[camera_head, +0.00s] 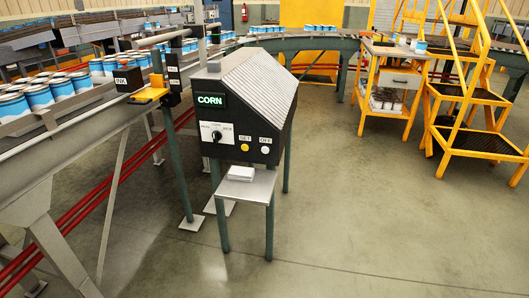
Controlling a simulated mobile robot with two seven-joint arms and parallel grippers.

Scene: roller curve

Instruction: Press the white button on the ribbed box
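The ribbed box (250,105) is black with a grey ribbed sloping top, and it stands on green legs near the middle of the view. Its front face carries a lit green "CORN" display and a white panel with a black knob (215,136). At the lower right of that face are a yellow button (244,147) and, to its right, a white button (265,150) under the label "OFF". Neither of my grippers is in view, and nothing covers the buttons.
A small grey shelf (262,187) with a white block (241,173) juts out below the box's face. A conveyor with blue-and-white cans (38,97) runs along the left. A yellow-framed workbench (399,52) and yellow steps (478,142) stand right. The floor in front is clear.

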